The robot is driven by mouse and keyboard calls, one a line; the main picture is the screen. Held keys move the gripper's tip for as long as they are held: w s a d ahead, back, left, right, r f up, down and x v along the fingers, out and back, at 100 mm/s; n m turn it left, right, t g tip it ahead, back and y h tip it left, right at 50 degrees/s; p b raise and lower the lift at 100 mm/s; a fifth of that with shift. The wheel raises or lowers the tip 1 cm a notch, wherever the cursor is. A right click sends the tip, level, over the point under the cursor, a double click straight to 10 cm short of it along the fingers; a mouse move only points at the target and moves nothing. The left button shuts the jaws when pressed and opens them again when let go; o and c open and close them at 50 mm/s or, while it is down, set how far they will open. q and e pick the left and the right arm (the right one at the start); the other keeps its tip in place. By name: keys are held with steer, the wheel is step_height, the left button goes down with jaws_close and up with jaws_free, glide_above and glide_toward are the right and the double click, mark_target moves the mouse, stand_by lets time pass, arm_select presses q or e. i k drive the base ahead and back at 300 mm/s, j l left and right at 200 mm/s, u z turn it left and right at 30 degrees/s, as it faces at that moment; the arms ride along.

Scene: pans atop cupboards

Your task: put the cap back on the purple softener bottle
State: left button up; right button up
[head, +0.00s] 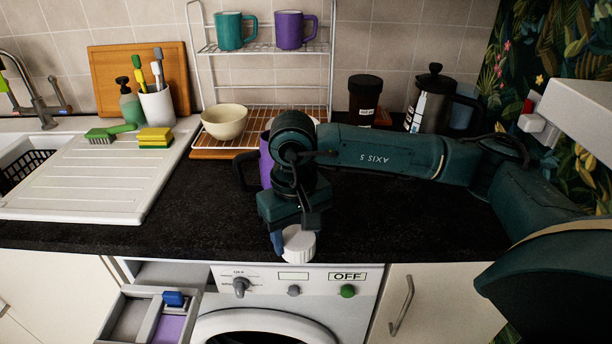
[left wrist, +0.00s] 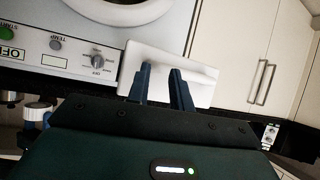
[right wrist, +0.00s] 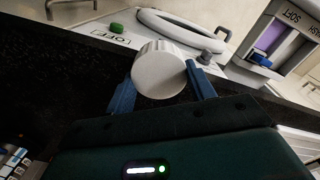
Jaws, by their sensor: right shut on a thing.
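The white ribbed cap (head: 298,243) is held in my right gripper (head: 290,243) above the front edge of the dark worktop, in front of the washing machine. In the right wrist view the cap (right wrist: 159,70) sits between the two blue fingers (right wrist: 160,88). A purple bottle (head: 266,160) with a dark handle stands on the worktop behind my right gripper; the arm hides most of it, including its top. My left gripper (left wrist: 161,78) shows only in its wrist view, its fingers apart with nothing visible between them, in front of the white drawer front (left wrist: 200,82).
The washing machine's detergent drawer (head: 135,305) is pulled out, with purple in one compartment (head: 168,330) and a blue piece (head: 173,299). A cream bowl (head: 224,121), a wire rack (head: 262,49) and a coffee press (head: 433,102) stand behind. The worktop (head: 420,220) on the right is clear.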

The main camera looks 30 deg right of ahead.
mark_target(266, 162)
steer(key=k+j+z, duration=0.2)
steer(key=j+z, duration=0.15)
steer(key=j, duration=0.2)
steer(key=k+j+z, duration=0.35)
steer(key=j, duration=0.2)
steer(key=k+j+z, duration=0.3)
steer(key=j, duration=0.15)
